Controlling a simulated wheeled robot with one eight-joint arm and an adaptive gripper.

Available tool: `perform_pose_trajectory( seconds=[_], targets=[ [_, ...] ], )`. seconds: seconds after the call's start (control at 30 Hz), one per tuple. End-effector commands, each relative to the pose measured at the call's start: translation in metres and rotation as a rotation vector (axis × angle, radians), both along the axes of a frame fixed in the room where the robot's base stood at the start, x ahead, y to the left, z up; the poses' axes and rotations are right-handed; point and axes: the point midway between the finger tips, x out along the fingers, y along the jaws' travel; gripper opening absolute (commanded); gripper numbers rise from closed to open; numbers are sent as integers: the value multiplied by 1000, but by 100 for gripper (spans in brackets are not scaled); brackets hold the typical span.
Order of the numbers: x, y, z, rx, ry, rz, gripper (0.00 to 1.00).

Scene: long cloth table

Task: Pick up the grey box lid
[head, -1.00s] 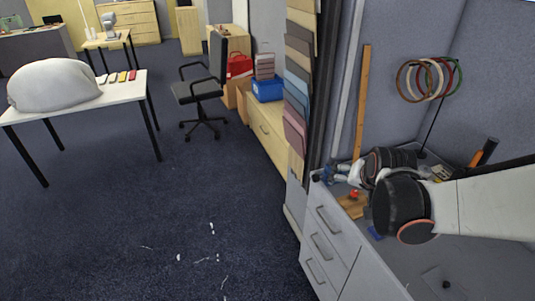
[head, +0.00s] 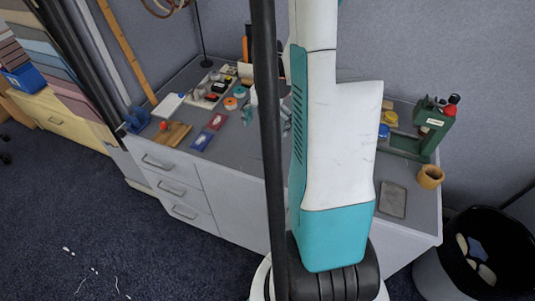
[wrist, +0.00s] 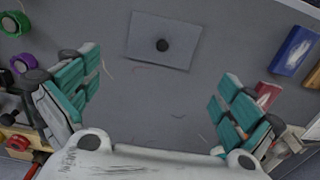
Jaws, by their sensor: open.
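The grey box lid (wrist: 175,30) is a flat grey square with a round black knob at its middle. It lies on the grey bench top at the upper middle of the wrist view. My gripper (wrist: 158,98) is open and empty, its teal-padded fingers spread wide at left and right. The lid is beyond the fingertips, roughly centred between them and apart from both. In the head view I cannot make out the lid; my arm covers the middle of the bench.
Blue (wrist: 293,50) and red packets lie at the right in the wrist view, green (wrist: 18,63) and purple rolls at the left. A black bin (head: 475,255) stands beside the bench.

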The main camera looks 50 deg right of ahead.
Motion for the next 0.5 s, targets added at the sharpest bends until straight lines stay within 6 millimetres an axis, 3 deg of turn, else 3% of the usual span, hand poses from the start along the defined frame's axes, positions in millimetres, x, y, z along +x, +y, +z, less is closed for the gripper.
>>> perform_pose_trajectory(
  seconds=[0.03,0.2,0.5],
  targets=[
    [0,0,-14,0,0,1,100],
    [1,0,-38,-1,-1,2,100],
    [1,-1,-55,-1,-1,2,100]
  ],
)
